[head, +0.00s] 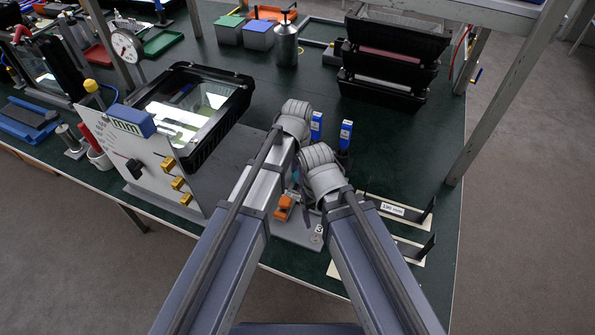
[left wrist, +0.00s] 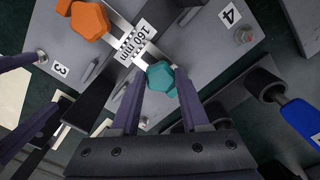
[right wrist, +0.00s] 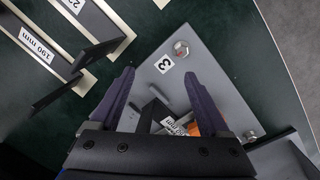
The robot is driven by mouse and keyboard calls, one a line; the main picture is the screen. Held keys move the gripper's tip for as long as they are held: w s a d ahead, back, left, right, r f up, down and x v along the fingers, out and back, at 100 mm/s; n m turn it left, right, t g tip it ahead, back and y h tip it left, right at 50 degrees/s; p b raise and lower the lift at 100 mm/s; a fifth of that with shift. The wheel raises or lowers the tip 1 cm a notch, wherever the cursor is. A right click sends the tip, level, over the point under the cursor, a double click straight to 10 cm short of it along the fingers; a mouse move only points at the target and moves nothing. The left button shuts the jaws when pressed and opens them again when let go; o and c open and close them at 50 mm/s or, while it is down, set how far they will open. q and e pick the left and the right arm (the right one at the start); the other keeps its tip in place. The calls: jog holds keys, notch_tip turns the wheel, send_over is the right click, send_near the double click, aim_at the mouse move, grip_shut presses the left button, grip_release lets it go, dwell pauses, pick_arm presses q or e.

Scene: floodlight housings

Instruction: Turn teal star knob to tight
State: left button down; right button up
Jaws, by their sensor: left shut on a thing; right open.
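The teal star knob (left wrist: 161,76) sits on a metal bar labelled 160 mm (left wrist: 133,45) over a grey plate (left wrist: 205,62). My left gripper (left wrist: 164,78) is shut on the teal knob, with a finger on each side. An orange knob (left wrist: 90,20) sits farther along the bar; it also shows in the head view (head: 284,207). My right gripper (right wrist: 158,78) is open and empty above the plate corner marked 3 (right wrist: 164,64). My arms hide most of the fixture in the head view.
Bars with labels, one reading 190 mm (right wrist: 37,42), lie beside the plate. Blue-topped items (head: 346,132) stand behind my wrists. A panel with yellow knobs (head: 168,163) and a black-framed housing (head: 190,110) stand to the left. Stacked black housings (head: 390,60) are at the back.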

pick_arm(q)
jog(key=m, duration=0.5)
jog(key=shift+m, duration=0.3)
dwell(0.4)
jog(key=shift+c, duration=2)
grip_release()
jog(key=shift+r, duration=0.15)
pick_arm(e)
jog(key=shift+r, duration=0.1)
pick_arm(q)
notch_tip(320, 180, up, 8)
jog(key=p, duration=0.8)
jog(key=shift+f, duration=0.2)
pick_arm(e)
notch_tip(320, 180, up, 8)
jog(key=shift+f, duration=0.2)
pick_arm(q)
jog(key=shift+f, duration=0.1)
